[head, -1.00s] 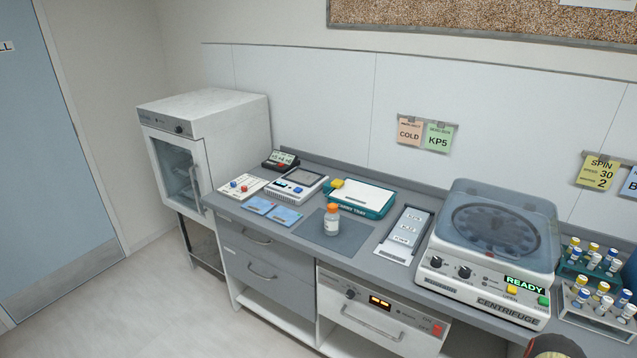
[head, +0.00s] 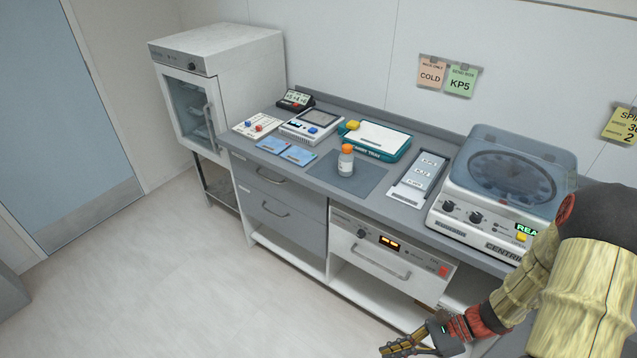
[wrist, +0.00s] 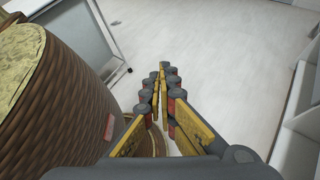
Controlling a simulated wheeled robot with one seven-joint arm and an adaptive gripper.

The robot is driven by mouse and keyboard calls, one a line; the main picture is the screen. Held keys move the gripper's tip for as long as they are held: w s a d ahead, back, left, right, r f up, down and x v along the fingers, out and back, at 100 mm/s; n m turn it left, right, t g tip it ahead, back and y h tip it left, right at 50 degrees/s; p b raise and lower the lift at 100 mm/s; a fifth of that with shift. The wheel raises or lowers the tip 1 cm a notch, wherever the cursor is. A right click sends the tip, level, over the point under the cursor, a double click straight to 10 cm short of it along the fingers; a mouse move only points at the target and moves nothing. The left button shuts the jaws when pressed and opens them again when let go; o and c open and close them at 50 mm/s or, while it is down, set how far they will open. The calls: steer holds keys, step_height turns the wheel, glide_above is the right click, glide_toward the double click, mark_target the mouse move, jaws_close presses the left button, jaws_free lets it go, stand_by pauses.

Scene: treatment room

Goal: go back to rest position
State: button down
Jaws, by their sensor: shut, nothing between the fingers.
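My gripper (head: 396,348) is at the bottom of the head view, in front of the counter and over the floor. It is low, near the front of the lower cabinets. In the wrist view its fingers (wrist: 163,75) are closed together with nothing between them, and the floor shows beyond. My arm comes in from the right side of the head view and covers part of the centrifuge (head: 510,165).
An orange-capped bottle (head: 345,162) stands on a dark mat (head: 368,181) on the counter. The floor (head: 190,290) at left is clear.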

steer(key=s+d+r+n+t+h, duration=0.1)
steer(key=d+r+n+h, duration=0.2)
steer(key=r+n+h, duration=0.4)
steer(key=s+d+r+n+h, duration=0.2)
steer(key=d+r+n+h, duration=0.15)
steer(key=r+n, duration=0.5)
steer(key=a+r+n+t, duration=0.1)
steer(key=a+r+t, duration=0.2)
steer(key=r, duration=0.5)
steer(key=s+a+r+n+t+h, duration=0.1)
steer(key=a+r+n+t, duration=0.1)
steer(key=r, duration=0.5)
steer(key=shift+a+r+t, duration=0.4)
steer(key=shift+a, duration=0.05)
steer(key=shift+s+h, duration=0.1)
steer(key=shift+h, duration=0.15)
